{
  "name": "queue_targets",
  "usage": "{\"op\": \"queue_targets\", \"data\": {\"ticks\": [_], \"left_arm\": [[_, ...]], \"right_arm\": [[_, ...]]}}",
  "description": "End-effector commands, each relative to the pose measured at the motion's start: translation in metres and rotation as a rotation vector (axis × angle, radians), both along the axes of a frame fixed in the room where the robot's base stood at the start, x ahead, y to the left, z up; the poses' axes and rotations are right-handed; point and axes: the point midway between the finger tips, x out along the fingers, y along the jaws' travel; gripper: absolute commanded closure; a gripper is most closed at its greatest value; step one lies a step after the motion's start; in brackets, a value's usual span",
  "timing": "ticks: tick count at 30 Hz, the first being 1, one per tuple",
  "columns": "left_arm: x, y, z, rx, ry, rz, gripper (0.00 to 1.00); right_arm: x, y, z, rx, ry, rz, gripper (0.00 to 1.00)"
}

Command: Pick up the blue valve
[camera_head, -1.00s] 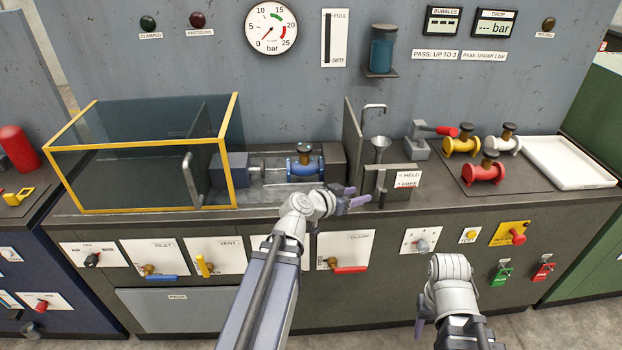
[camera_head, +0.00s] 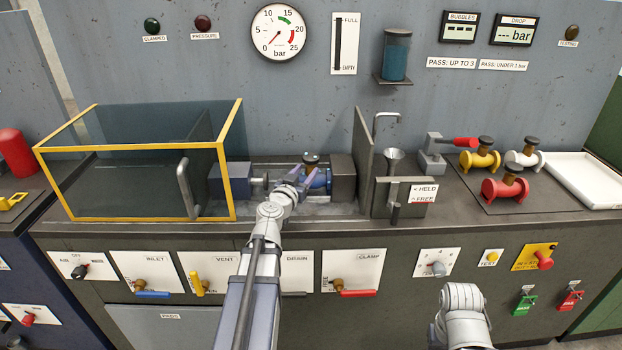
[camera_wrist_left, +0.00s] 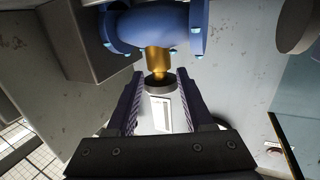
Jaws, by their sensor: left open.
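In the left wrist view the valve's blue flanged body (camera_wrist_left: 155,24) is at the top. Its brass stem and dark round knob (camera_wrist_left: 160,86) point down between the open fingers of my left gripper (camera_wrist_left: 158,92). I see a gap on both sides of the knob. My right arm is at the bottom right; its fingers are not clearly visible.
A yellow-framed clear guard (camera_head: 140,150) stands left of the valve. A grey upright plate (camera_head: 361,155) and a funnel (camera_head: 394,160) stand to the right. Yellow, white and red valves (camera_head: 505,188) lie further right, beside a white tray (camera_head: 583,180).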

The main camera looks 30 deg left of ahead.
Motion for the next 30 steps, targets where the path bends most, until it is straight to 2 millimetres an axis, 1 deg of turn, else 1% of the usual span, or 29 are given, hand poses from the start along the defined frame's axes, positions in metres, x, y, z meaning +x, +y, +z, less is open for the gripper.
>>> {"op": "queue_targets", "data": {"ticks": [1, 3, 8, 11, 14, 22, 24, 30], "left_arm": [[0.011, 0.002, -0.001, 0.000, 0.000, -0.002, 0.48], [0.017, 0.002, -0.001, 0.001, 0.000, -0.002, 0.48], [0.018, 0.002, -0.001, 0.001, 0.000, -0.001, 0.48], [0.022, 0.003, -0.001, 0.001, 0.000, -0.001, 0.48], [0.033, 0.005, -0.002, 0.001, 0.000, -0.001, 0.48], [0.074, 0.012, -0.004, 0.000, 0.000, -0.002, 0.48], [0.078, 0.012, -0.004, 0.000, 0.000, -0.001, 0.48], [0.077, 0.012, -0.004, 0.000, 0.000, -0.001, 0.48]], "right_arm": [[0.000, 0.000, -0.001, 0.000, 0.000, 0.000, 0.50], [0.000, 0.000, -0.001, 0.000, 0.000, 0.000, 0.50], [0.000, 0.000, -0.001, 0.000, 0.000, 0.000, 0.50], [0.000, 0.000, -0.001, 0.000, 0.000, 0.000, 0.50], [0.000, 0.000, -0.002, 0.000, 0.000, 0.000, 0.50], [0.000, 0.000, -0.004, 0.000, 0.000, 0.000, 0.50], [0.000, 0.000, -0.004, 0.000, 0.000, 0.000, 0.50], [0.000, 0.000, -0.004, 0.000, 0.000, 0.000, 0.50]]}}
